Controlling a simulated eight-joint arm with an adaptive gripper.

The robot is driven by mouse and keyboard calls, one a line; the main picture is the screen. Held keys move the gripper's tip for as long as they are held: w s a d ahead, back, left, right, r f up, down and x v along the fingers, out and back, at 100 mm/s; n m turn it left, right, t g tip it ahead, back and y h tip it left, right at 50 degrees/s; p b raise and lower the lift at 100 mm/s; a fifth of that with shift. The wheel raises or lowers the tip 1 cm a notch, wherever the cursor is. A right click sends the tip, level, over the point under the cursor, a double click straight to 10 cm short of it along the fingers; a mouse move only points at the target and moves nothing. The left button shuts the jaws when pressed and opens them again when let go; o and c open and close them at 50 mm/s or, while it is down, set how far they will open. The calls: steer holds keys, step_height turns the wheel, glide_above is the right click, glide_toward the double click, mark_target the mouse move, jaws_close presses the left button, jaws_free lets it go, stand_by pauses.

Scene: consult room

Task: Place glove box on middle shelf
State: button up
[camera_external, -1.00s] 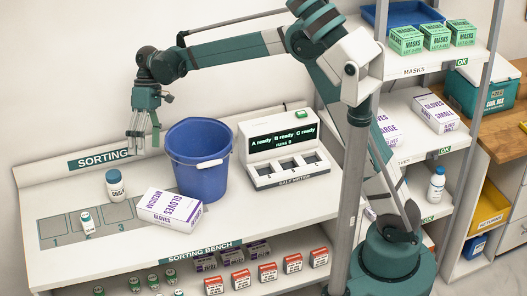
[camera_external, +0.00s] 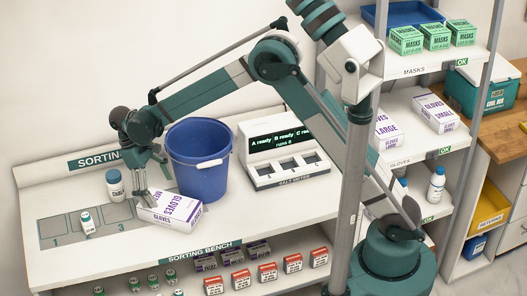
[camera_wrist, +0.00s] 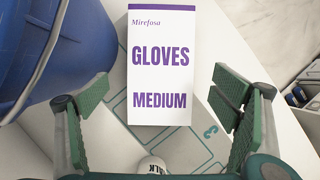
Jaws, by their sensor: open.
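A white glove box with purple lettering, GLOVES MEDIUM, (camera_external: 172,211) lies on the sorting bench in front of the blue bucket. It also shows in the wrist view (camera_wrist: 160,72), where it lies centred ahead of and between my fingers. My gripper (camera_external: 146,196) is open, low over the box's left end, with nothing held. In the wrist view my gripper (camera_wrist: 160,115) has its green pads wide apart. The middle shelf (camera_external: 405,106) at the right holds the boxes GLOVES LARGE (camera_external: 388,132) and GLOVES SMALL (camera_external: 435,111).
The blue bucket (camera_external: 197,160) stands close behind the glove box. A white bottle (camera_external: 115,185) stands to its left, and a small vial (camera_external: 86,222) on the numbered slots. Mask boxes (camera_external: 406,40) fill part of the upper shelf.

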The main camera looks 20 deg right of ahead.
mark_target(167, 204)
steer(key=shift+f, duration=0.1)
steer(key=shift+x, duration=1.2)
steer(key=shift+f, duration=0.1)
steer(key=shift+x, duration=2.55)
steer(key=shift+s, duration=0.1)
steer(key=shift+c, duration=0.7)
steer(key=c, duration=1.2)
steer(key=shift+r, duration=0.25)
